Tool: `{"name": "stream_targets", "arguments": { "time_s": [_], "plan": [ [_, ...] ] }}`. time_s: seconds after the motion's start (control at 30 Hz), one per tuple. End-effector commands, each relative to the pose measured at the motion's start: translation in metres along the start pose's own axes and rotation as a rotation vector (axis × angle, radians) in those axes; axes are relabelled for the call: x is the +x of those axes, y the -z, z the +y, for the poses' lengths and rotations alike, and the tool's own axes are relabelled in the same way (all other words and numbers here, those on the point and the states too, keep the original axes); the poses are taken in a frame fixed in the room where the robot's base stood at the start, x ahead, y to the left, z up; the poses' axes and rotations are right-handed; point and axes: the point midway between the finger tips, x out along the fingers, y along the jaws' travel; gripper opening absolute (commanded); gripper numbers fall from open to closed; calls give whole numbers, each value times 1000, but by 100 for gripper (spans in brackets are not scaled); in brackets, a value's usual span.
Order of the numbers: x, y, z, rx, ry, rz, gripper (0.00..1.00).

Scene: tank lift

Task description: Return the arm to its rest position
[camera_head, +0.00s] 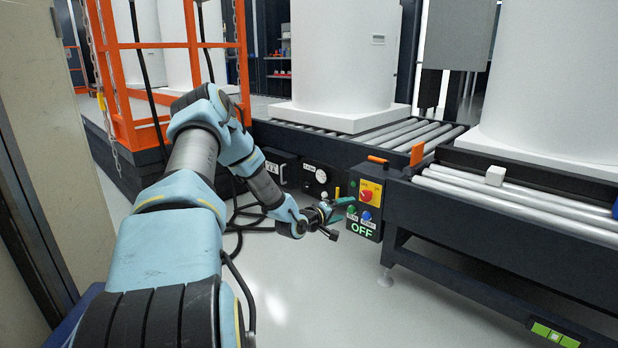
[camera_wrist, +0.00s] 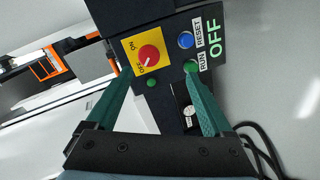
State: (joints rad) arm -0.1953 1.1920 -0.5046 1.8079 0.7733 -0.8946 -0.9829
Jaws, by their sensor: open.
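My arm stretches forward from the lower left in the head view, and my gripper (camera_head: 338,217) is just left of a dark control box (camera_head: 368,208). In the wrist view the two green fingers of my gripper (camera_wrist: 160,85) are spread apart with nothing held between them. The box carries a red rotary knob on a yellow plate (camera_wrist: 147,57), a blue button (camera_wrist: 186,40) by the word RESET and a green button (camera_wrist: 191,66) by RUN. The right fingertip overlaps the area by the green button; I cannot tell if it touches. The box display reads OFF.
Roller conveyors (camera_head: 520,200) with large white tanks (camera_head: 335,55) stand behind and right of the box. An orange frame (camera_head: 130,95) with chains is at the left. A pale panel (camera_head: 40,130) stands close on the left. Black cables (camera_head: 240,215) lie under the arm. The floor (camera_head: 380,310) in front is clear.

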Motion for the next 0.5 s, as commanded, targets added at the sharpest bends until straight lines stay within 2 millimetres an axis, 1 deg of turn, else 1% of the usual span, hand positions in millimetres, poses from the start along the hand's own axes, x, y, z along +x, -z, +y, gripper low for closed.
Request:
{"name": "stream_targets", "arguments": {
  "time_s": [0.03, 0.17, 0.27, 0.3, 0.37, 0.4, 0.47, 0.5],
  "plan": [
    [-9, 2, 9, 68, 68, -28, 86],
    [-45, 6, 12, 236, 279, -104, 86],
    [-82, 11, 15, 346, 433, -161, 86],
    [-99, 13, 17, 384, 494, -184, 86],
    [-126, 15, 22, 435, 582, -222, 86],
    [-145, 17, 26, 463, 638, -245, 86],
    [-175, 18, 32, 499, 719, -283, 86],
    [-196, 18, 37, 518, 770, -309, 86]
  ]
}}
